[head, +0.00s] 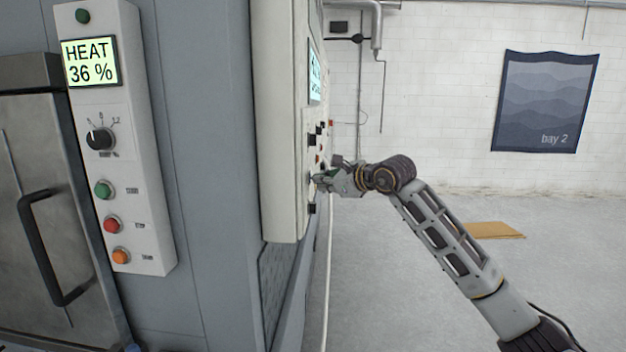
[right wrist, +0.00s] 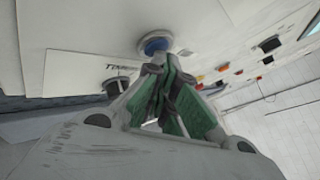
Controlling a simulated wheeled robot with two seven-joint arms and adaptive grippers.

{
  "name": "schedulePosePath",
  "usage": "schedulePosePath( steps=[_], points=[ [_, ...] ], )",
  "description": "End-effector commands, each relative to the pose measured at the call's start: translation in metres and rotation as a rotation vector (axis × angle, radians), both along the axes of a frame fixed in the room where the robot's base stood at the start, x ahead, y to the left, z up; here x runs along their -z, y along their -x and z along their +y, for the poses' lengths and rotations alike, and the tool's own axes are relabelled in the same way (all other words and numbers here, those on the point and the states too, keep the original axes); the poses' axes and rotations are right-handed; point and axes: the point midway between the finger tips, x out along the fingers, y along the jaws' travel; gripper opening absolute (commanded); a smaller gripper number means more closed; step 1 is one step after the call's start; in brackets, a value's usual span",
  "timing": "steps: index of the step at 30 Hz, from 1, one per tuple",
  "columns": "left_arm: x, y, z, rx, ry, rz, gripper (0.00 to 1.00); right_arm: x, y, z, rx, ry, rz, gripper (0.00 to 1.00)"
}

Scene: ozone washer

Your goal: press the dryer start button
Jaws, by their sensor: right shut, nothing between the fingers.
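My right gripper (head: 318,180) is shut and empty, at the side-facing control panel (head: 282,130). In the right wrist view its green-padded fingers (right wrist: 157,66) are together, with the tips just below a round blue button (right wrist: 155,43). I cannot tell whether they touch it. The near white panel (head: 145,200) faces me and carries a green button (head: 103,189), a red button (head: 111,224) and an orange button (head: 121,256). Their labels are too small to read, so I cannot tell which button is the dryer start. My left gripper is not in view.
The near panel has a HEAT 36 % display (head: 90,62) and a black knob (head: 100,138). A steel door with a dark handle (head: 45,245) is at far left. In the right wrist view, several small coloured controls (right wrist: 222,68) line the panel. Open floor lies at right.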

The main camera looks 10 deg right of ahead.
Motion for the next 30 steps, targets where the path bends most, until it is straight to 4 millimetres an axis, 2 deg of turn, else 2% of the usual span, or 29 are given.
schedulePosePath(
  steps=[18, 30],
  points=[
    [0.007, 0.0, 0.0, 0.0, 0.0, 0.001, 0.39, 0.001, 0.005, -0.015, 0.0, 0.0, 0.0, 0.0],
    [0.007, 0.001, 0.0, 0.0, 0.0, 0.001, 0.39, 0.0, 0.005, -0.018, -0.001, 0.0, 0.001, 0.0]
  ],
)
